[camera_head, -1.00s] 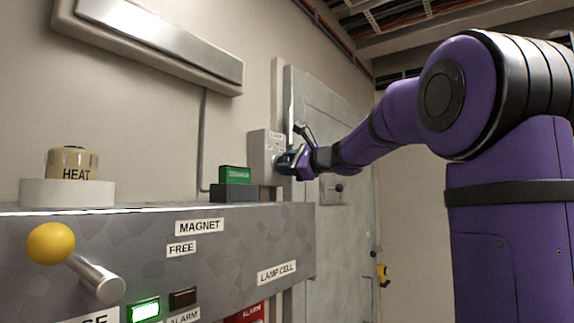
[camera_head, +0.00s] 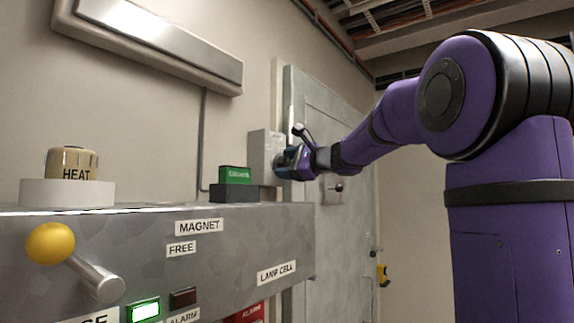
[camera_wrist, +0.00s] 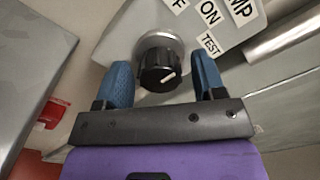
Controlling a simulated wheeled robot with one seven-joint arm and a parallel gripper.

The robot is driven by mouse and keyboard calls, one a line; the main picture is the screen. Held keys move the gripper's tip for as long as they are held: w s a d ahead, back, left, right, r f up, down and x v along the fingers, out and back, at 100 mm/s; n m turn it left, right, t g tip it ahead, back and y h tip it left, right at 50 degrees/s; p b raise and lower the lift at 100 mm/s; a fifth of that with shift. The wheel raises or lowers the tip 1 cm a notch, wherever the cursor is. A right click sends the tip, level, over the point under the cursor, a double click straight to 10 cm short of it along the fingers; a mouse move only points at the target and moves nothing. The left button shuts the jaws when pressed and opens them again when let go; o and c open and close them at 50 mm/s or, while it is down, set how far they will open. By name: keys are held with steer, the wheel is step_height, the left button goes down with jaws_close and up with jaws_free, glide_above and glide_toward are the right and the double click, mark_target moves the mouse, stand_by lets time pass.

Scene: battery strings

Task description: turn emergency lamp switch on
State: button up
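The lamp switch is a black round knob (camera_wrist: 160,70) with a white pointer mark on a pale collar. It sits on a grey switch box (camera_wrist: 150,17), with ON, TEST and partly cut-off labels in the wrist view. The pointer mark is on the knob's right side; I cannot tell which label it matches. My gripper (camera_wrist: 163,82) is open, with one blue finger on each side of the knob and a small gap visible on both sides. In the head view the box (camera_head: 262,150) is on the wall and my gripper (camera_head: 283,162) is at its right side, hiding the knob.
A metal panel (camera_head: 140,245) with a yellow-ball lever (camera_head: 50,243) and a HEAT knob (camera_head: 72,163) fills the lower left. A green-topped block (camera_head: 235,175) stands below the box. A grey door (camera_head: 335,120) is behind my gripper.

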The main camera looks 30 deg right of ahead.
steer(key=v, duration=1)
steer(key=shift+s, duration=0.35)
steer(key=shift+s+d, duration=0.1)
steer(key=shift+d, duration=0.1)
